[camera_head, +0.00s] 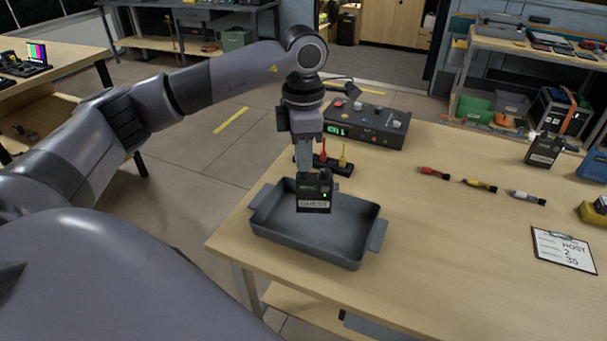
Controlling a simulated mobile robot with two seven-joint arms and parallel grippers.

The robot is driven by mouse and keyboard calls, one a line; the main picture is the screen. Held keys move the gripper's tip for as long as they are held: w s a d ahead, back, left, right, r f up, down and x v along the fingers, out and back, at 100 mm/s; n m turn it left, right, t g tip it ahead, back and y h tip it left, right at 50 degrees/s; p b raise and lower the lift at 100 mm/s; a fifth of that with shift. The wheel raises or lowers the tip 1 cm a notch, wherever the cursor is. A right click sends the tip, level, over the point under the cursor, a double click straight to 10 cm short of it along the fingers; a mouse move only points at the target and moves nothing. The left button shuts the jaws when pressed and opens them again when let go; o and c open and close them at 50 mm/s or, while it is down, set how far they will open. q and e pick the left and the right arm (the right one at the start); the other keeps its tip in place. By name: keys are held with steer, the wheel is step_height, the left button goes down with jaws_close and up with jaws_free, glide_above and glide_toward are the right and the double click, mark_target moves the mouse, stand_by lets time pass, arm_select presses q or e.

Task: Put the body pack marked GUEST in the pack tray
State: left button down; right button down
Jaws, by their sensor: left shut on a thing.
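A black body pack (314,193) with a label reading GUEST hangs upright from my left gripper (313,172). The gripper is shut on its top end and points down. The grey pack tray (345,249) lies on the wooden table near its left edge, and the body pack appears over its inside. I cannot tell whether the pack touches the tray floor. Another dark body pack (543,149) stands at the right side of the table; its label is too small to read. My right gripper is not in view.
A control box (365,126) with a green display stands behind the tray, with a small black holder (333,166) before it. Red, yellow and white-tipped connectors (480,185) lie right of centre. A clipboard (564,249) reading HOST lies at right. The table's middle is clear.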

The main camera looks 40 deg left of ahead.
mark_target(303, 176)
arm_select(q)
steer(key=shift+f, duration=2.55)
steer(key=c, duration=1.3)
jaws_free()
step_height(303, 176, up, 12)
steer(key=shift+r+b, duration=0.15)
steer(key=shift+b, duration=0.2)
